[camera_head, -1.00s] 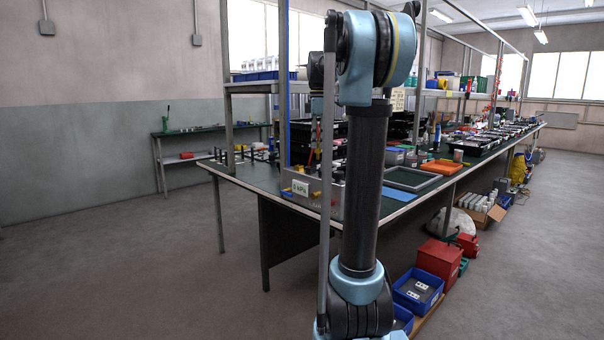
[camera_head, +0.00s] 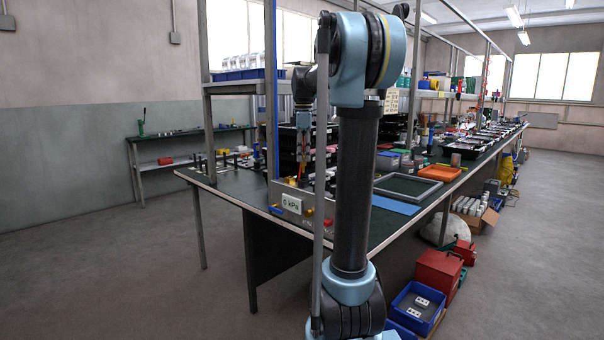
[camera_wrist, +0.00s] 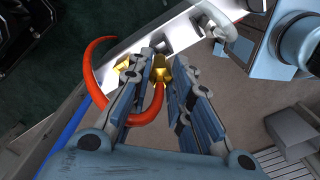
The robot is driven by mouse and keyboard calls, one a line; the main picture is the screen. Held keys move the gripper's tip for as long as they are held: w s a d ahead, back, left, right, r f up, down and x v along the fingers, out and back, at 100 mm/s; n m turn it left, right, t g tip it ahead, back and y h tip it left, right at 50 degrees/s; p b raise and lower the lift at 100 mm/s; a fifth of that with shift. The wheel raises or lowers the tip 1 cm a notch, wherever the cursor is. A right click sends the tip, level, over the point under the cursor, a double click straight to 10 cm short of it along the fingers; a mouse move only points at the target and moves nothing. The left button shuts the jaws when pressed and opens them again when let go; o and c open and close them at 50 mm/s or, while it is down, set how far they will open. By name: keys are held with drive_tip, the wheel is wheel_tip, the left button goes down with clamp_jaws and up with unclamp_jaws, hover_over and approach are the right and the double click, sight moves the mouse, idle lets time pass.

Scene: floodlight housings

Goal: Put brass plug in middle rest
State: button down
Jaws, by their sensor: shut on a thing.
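The brass plug (camera_wrist: 161,69) is between the fingertips of my gripper (camera_wrist: 161,64) in the wrist view, with an orange-red hose (camera_wrist: 98,88) curving away from it to the left. My gripper is shut on the plug. In the head view my gripper (camera_head: 303,172) hangs just above the grey test box (camera_head: 278,199) at the bench's near end, partly behind my arm. In the wrist view the box top (camera_wrist: 178,32) lies beneath the plug, with another brass-coloured piece (camera_wrist: 124,66) to the left. I cannot tell which spot is the middle rest.
The box has a display (camera_head: 291,204) that seems to read 0 kPa. A blue post (camera_head: 270,90) stands close left of my gripper. Black bins (camera_head: 290,150) stand behind it. A grey tray (camera_head: 408,187) and orange tray (camera_head: 440,172) lie farther right on the bench.

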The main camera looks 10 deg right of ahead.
sight(304, 166)
drive_tip(key=shift+f, duration=2.65)
drive_tip(key=shift+s, duration=0.1)
drive_tip(key=c, duration=1.5)
unclamp_jaws()
drive_tip(key=shift+f, duration=0.1)
drive_tip(key=shift+o, duration=0.2)
wheel_tip(304, 166, up, 12)
drive_tip(key=shift+r, duration=0.15)
drive_tip(key=s+f+m+t, duration=0.2)
drive_tip(key=s+f+m, duration=1.4)
drive_tip(key=s+f, duration=1.8)
drive_tip(key=shift+s+a+f, duration=0.15)
drive_tip(key=shift+s+f, duration=0.15)
drive_tip(key=shift+s, duration=0.15)
